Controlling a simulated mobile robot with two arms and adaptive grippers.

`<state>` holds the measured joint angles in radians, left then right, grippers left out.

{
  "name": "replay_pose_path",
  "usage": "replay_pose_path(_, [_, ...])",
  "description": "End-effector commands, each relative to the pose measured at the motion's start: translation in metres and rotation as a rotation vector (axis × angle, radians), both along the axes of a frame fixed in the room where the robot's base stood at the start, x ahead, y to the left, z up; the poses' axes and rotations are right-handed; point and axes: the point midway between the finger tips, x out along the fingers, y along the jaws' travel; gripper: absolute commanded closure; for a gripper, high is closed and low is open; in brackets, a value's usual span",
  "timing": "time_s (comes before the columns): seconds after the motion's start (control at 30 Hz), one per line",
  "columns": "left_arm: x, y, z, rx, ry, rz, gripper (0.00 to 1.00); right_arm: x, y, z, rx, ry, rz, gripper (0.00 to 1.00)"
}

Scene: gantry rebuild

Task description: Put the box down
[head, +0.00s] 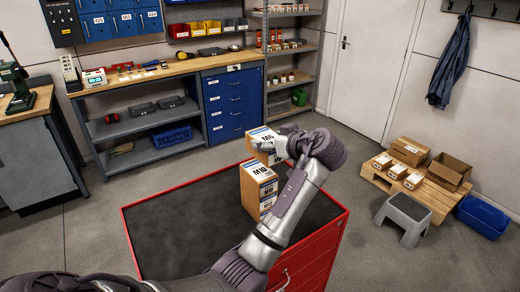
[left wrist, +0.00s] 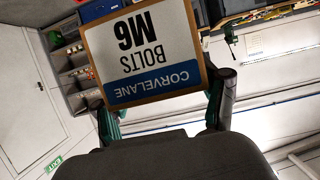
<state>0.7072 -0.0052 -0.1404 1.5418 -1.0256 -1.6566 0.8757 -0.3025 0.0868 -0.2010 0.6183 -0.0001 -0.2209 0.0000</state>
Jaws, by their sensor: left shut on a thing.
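My left gripper (head: 277,147) is shut on a small cardboard box (head: 258,134) with a white and blue label. In the left wrist view the same box (left wrist: 145,50) reads "CORVELANE BOLTS M6" upside down, between the two fingers of the gripper (left wrist: 165,110). A cardboard box marked M10 (head: 257,171) stands in a stack on the dark top of the red cabinet (head: 170,240). The held box shows just above and behind the stack's top; I cannot tell whether they touch. My forearm hides part of the stack's right side. My right gripper is not in view.
The cabinet top left of the stack is bare. A workbench (head: 160,75) with shelves stands behind, across open floor. On the right are a pallet (head: 425,192) with boxes, a grey step stool (head: 403,215) and a blue bin (head: 483,216).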

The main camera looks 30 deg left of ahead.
Motion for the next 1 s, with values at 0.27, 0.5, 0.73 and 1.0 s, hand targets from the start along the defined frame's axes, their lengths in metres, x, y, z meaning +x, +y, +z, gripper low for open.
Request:
replay_pose_path(0.27, [-0.01, 0.023, -0.014, 0.002, -0.003, -0.002, 0.85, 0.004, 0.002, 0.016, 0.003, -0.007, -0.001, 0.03])
replay_pose_path(0.5, [-0.01, 0.024, -0.045, 0.004, 0.001, -0.002, 0.85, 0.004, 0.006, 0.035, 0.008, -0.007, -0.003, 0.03])
replay_pose_path(0.73, [-0.01, 0.023, -0.054, 0.001, -0.005, -0.003, 0.85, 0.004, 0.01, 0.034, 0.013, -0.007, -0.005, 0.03])
replay_pose_path(1.0, [-0.01, 0.023, -0.056, 0.0, -0.001, -0.003, 0.09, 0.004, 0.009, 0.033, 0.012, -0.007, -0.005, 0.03])
